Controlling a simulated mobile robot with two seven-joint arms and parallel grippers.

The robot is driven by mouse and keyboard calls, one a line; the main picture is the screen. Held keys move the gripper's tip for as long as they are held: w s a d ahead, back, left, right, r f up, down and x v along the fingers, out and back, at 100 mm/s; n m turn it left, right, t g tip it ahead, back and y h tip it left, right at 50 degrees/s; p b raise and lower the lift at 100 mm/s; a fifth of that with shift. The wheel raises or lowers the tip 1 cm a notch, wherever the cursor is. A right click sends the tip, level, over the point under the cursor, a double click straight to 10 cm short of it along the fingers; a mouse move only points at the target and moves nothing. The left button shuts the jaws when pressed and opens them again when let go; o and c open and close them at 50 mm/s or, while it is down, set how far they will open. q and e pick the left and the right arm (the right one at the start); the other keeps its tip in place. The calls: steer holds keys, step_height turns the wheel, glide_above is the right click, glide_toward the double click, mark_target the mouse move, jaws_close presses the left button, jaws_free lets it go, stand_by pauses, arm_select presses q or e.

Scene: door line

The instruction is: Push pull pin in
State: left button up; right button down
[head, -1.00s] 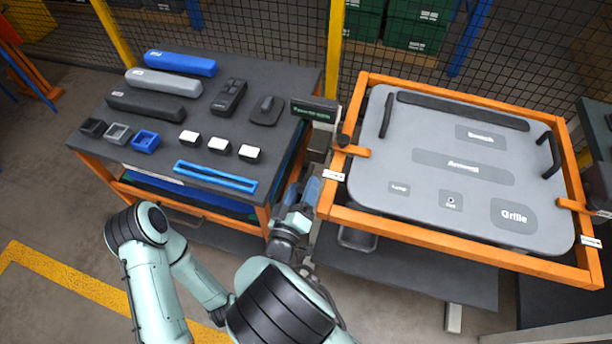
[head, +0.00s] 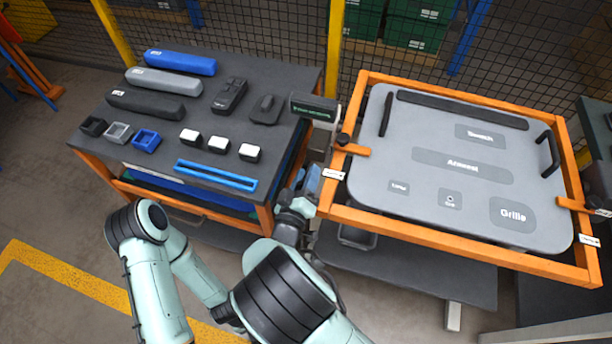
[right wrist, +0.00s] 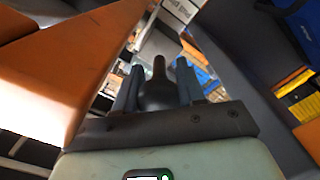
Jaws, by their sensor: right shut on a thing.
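My right gripper (head: 311,183) is beside the left side of the orange frame (head: 324,205) in the head view, low near its front left corner. In the right wrist view its two dark fingers (right wrist: 158,85) are shut on the pull pin (right wrist: 157,93), a dark piece with a rounded body and a narrow end. How deep the pin sits is hidden. In the head view I cannot make out the pin. My left gripper is not in view; only arm links show at the lower left.
The orange frame carries a grey panel (head: 455,205) with black handles and an orange clamp with a black knob (head: 343,139). On the left, a dark-topped cart (head: 262,85) bears handles, small blocks and a blue strip (head: 215,176). The gap between cart and frame is narrow.

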mark_target(310, 164)
steer(key=x, duration=0.3)
steer(key=shift+w+r, duration=0.2)
steer(key=shift+r, duration=0.1)
steer(key=c, duration=1.1)
jaws_free()
steer(key=o, duration=0.4)
steer(key=shift+s+a+f, duration=0.2)
steer(key=shift+s, duration=0.3)
steer(key=b+v, duration=0.1)
steer(key=v, duration=1.1)
steer(key=shift+s+r, duration=0.1)
